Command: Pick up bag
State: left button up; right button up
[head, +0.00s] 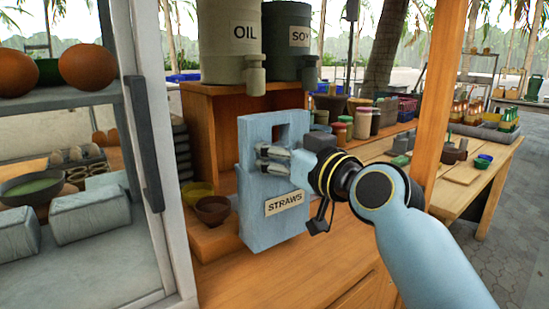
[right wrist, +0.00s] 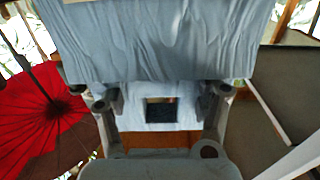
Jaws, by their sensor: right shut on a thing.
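The light blue bag (head: 270,205) has a square handle hole near its top and a label reading "STRAWS". It is upright at the counter's middle in the head view; I cannot tell whether its base touches the counter. My right gripper (head: 274,160) reaches in from the right and is shut on the bag just below the hole. In the right wrist view the bag (right wrist: 150,42) fills the top and shows between the fingers of the right gripper (right wrist: 158,98), with the hole visible. My left gripper is not in view.
A glass-sided cabinet (head: 152,165) stands close on the left. Small bowls (head: 212,210) sit left of the bag. Dispensers marked OIL (head: 229,45) and SOY (head: 289,42) stand on a wooden shelf behind. A wooden post (head: 441,85) rises at right. The front counter (head: 310,275) is clear.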

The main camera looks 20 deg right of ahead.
jog(key=w+d+r, duration=0.6)
jog(key=d, duration=0.3)
jog(key=shift+w+d+r, duration=0.2)
jog(key=shift+d+r, duration=0.1)
jog(key=shift+r, duration=0.05)
dwell(0.4)
